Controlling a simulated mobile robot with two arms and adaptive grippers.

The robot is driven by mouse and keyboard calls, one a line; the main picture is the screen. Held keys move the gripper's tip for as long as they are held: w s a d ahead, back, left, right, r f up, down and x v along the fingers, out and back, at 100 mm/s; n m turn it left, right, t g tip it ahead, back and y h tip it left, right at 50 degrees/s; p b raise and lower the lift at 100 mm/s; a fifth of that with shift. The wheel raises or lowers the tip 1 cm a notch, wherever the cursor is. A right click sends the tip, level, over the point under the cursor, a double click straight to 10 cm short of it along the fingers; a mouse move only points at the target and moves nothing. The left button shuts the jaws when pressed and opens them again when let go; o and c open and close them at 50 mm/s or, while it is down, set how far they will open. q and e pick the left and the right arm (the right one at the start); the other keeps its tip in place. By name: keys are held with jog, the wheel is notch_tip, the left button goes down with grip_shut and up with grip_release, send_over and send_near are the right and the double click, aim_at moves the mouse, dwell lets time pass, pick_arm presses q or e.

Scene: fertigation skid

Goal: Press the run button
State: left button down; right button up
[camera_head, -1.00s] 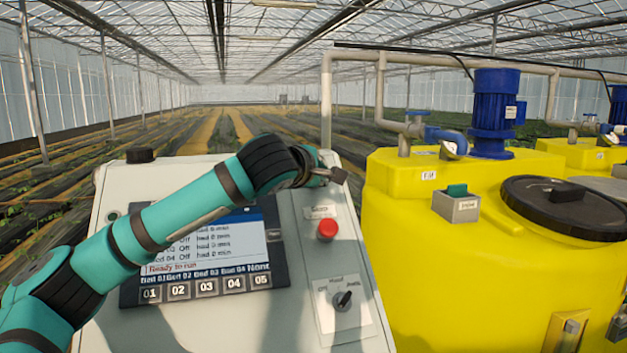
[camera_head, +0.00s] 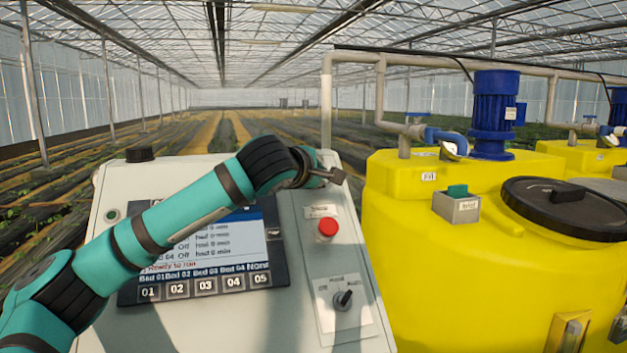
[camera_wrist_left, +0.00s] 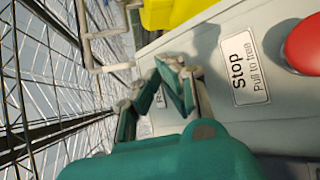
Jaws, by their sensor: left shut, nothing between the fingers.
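The grey control box (camera_head: 310,265) carries a screen panel with number keys, a red stop button (camera_head: 327,228) and a rotary selector (camera_head: 343,300). In the left wrist view the red button (camera_wrist_left: 303,45) sits beside a label (camera_wrist_left: 244,68) reading "Stop Pull to free". No run button shows clearly; my left arm and gripper cover part of the box's upper face. A partly hidden small label (camera_wrist_left: 146,129) shows behind the fingers. My left gripper (camera_head: 336,176) is shut and empty at the box's upper right, above the red button; its fingers (camera_wrist_left: 170,66) also show in the wrist view.
A small round green fitting (camera_head: 112,215) is at the box's left, and a black knob (camera_head: 140,154) on its top edge. A yellow tank (camera_head: 460,270) with a black lid (camera_head: 565,208) and a green-topped switch box (camera_head: 457,204) stands close on the right.

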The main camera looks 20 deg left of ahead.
pick_arm(q)
jog(key=shift+w+a+f+b, duration=0.2)
jog(key=shift+w+f+b, duration=0.05)
jog(key=shift+f+b, duration=0.2)
dwell(0.4)
jog(key=shift+r, duration=0.1)
jog(key=shift+s+d+r, duration=0.25)
jog(key=shift+s+r, duration=0.1)
jog(key=shift+r, duration=0.2)
jog(key=shift+s, duration=0.1)
jog(key=shift+r, duration=0.1)
jog(key=s+r, duration=0.1)
jog(key=d+r, duration=0.1)
jog(key=s+d+r, duration=0.1)
jog(key=shift+s+r, duration=0.3)
jog(key=shift+s, duration=0.05)
dwell(0.8)
